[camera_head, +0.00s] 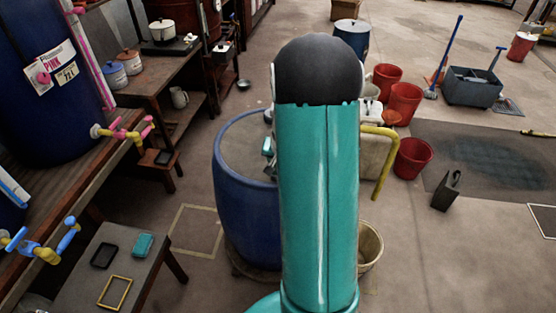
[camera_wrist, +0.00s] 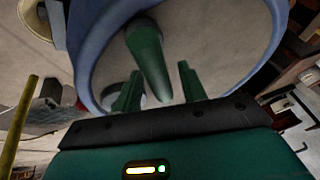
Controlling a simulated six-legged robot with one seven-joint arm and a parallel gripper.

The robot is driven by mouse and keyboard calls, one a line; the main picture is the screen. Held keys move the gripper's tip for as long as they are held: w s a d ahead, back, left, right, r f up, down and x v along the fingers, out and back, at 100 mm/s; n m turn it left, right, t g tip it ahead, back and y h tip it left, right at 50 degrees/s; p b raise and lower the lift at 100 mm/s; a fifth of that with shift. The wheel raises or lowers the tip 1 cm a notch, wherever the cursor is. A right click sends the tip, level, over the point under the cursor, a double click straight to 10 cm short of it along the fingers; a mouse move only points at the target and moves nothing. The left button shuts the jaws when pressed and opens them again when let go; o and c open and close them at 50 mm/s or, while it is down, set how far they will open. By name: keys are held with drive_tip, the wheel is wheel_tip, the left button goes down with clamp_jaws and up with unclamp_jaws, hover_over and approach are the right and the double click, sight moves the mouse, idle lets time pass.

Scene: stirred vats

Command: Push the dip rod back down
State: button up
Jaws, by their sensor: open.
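A dark green tapered rod (camera_wrist: 147,52), which looks like the dip rod, shows in the wrist view over the pale top of the blue vat. My gripper (camera_wrist: 160,75) is open, with one finger on each side of the rod's narrow end in the picture. I cannot tell whether the fingers touch it or how far above the vat they are. The blue vat (camera_head: 240,215) also stands at the middle of the head view; my teal arm covers its right part and hides the rod and gripper there.
A bent yellow pipe (camera_head: 379,160) sticks out right of my arm. Red buckets (camera_head: 405,101) and a cream bucket (camera_head: 370,248) stand near the vat. A low bench (camera_head: 75,285) is at lower left. Floor is open at lower right.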

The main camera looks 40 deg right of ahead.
drive_tip(key=v, duration=1.3)
drive_tip(key=shift+s+r, duration=0.2)
drive_tip(key=shift+r, duration=0.05)
drive_tip(key=shift+a, duration=0.15)
drive_tip(key=s+a+r+n+y, duration=0.1)
drive_tip(key=s+a+r+n, duration=0.2)
drive_tip(key=a, duration=0.5)
drive_tip(key=a+r+n+t, duration=0.1)
drive_tip(key=a+r+n, duration=0.1)
drive_tip(key=a+r, duration=0.35)
drive_tip(key=s+a+r+n+y, duration=0.1)
drive_tip(key=s+a+r+n, duration=0.15)
drive_tip(key=a, duration=0.65)
drive_tip(key=s+a+r+n, duration=0.1)
drive_tip(key=s+a+n, duration=0.2)
drive_tip(key=s+a, duration=0.4)
drive_tip(key=shift+r, duration=0.4)
